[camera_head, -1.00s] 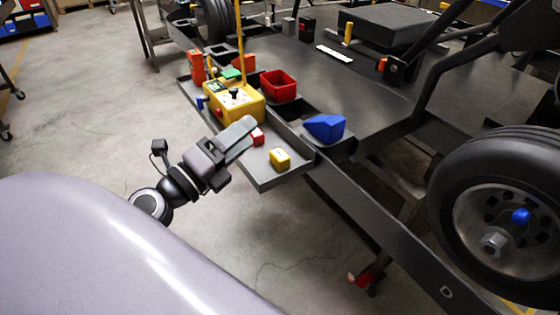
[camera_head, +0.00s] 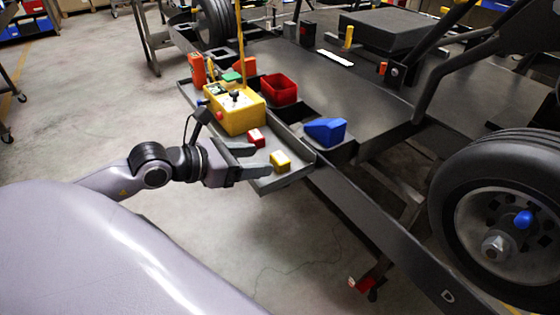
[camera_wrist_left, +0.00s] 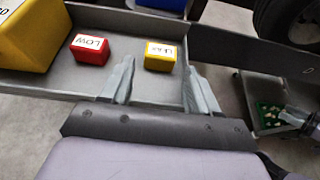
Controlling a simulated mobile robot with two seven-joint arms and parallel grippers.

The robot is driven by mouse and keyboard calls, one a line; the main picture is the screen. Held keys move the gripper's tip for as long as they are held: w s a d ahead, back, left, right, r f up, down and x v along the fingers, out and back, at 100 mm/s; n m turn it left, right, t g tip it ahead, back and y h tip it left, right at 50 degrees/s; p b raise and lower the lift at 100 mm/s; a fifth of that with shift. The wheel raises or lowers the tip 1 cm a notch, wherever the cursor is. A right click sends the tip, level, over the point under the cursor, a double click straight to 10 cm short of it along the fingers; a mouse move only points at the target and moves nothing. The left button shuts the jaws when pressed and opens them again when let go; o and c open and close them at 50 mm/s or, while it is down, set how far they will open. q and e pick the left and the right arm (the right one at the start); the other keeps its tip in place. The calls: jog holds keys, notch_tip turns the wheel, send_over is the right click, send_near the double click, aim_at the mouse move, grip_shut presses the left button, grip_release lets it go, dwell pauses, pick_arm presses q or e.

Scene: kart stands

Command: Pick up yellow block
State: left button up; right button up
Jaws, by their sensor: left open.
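The yellow block (camera_head: 280,161) sits near the front end of a grey tray (camera_head: 284,183) on the kart's side. In the left wrist view the yellow block (camera_wrist_left: 160,57) has a white label on top and lies ahead of the fingertips, between their lines. My left gripper (camera_head: 262,160) is open and empty, its fingers reaching over the tray edge toward the block. The gripper also shows in the left wrist view (camera_wrist_left: 158,80). A red block (camera_head: 256,138) stands beside the yellow one; its label reads LOW in the wrist view (camera_wrist_left: 90,49).
A yellow control box (camera_head: 236,112) stands farther back in the tray. A wheel (camera_head: 495,205) is at right. Open floor lies in front of the tray.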

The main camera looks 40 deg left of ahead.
aim_at(276, 159)
pick_arm(q)
jog(key=shift+x, duration=2.6)
jog(key=shift+r, duration=0.1)
jog(key=c, duration=0.8)
jog(key=shift+r, duration=0.1)
